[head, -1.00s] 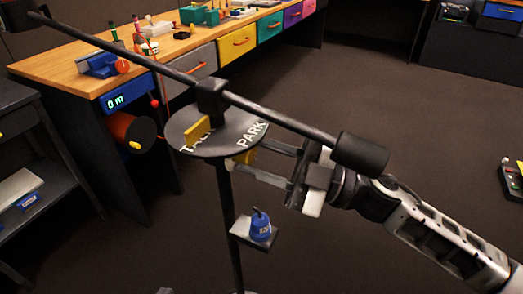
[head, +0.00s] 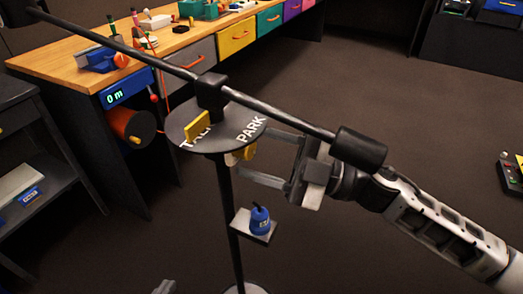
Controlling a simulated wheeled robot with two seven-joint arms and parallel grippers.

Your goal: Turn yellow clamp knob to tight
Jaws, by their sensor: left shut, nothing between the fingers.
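A yellow clamp knob (head: 249,152) sits on the post just under the round dark disc (head: 185,143), partly hidden by it. A pale part shows beside the knob. My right gripper (head: 254,153) comes in from the right. Its two fingers are spread, one on the far side of the knob and one on the near side, with visible gaps. A yellow upright tab (head: 197,127) stands on top of the disc, beside partly hidden lettering and the word PARK. Only the tip of my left gripper (head: 165,287) shows at the bottom edge.
A long dark bar (head: 130,55) crosses above the disc with a black cylinder (head: 359,147) at its right end. A blue weight (head: 260,220) stands on a small shelf (head: 242,222) on the post. A workbench (head: 80,75) with coloured drawers stands behind.

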